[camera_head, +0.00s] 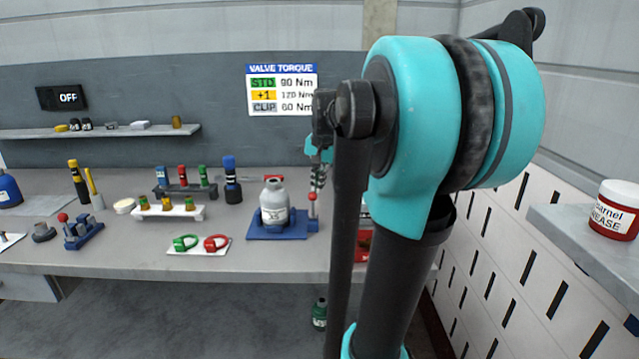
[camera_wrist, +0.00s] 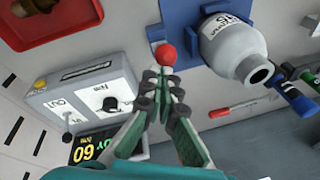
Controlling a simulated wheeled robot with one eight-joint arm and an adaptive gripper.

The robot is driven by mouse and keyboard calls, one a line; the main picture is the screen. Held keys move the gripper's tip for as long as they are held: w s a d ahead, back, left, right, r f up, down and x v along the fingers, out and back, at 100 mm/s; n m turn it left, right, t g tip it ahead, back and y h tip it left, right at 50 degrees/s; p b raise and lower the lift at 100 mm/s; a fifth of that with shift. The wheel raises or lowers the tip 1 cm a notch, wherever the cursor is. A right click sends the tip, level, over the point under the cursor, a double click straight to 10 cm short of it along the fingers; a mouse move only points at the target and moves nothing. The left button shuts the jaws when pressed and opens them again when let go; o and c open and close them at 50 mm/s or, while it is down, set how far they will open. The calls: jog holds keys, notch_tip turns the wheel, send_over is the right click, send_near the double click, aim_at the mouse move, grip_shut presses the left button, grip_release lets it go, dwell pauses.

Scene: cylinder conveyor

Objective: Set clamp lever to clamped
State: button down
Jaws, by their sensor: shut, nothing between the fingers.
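The clamp lever is topped by a red ball knob (camera_head: 312,196) and stands roughly upright at the right side of a blue base (camera_head: 256,234). A grey cylinder (camera_head: 274,206) with a white label sits on that base. In the wrist view the red knob (camera_wrist: 165,54) is just beyond my fingertips, and the grey cylinder (camera_wrist: 222,42) lies to its right. My gripper (camera_wrist: 158,74) is shut and empty, its tips very close to the knob; contact is unclear. In the head view my gripper (camera_head: 318,177) is just above the knob, partly hidden by my arm.
A grey control box (camera_wrist: 85,95) with a knob and a display reading 60 is left of my gripper in the wrist view. A red tray (camera_wrist: 62,22) lies beyond it. Green and red clips (camera_head: 198,250) lie on a white plate left of the blue base.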

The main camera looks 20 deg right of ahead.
jog(key=s+a+f+t+h, duration=0.2)
jog(key=s+f+t, duration=0.2)
jog(key=s+t, duration=0.2)
jog(key=shift+s+a+f+t, duration=0.15)
jog(key=shift+s+f+t, duration=0.15)
jog(key=shift+s, duration=0.25)
jog(key=shift+s+f, duration=0.1)
jog(key=shift+f, duration=0.05)
dwell(0.4)
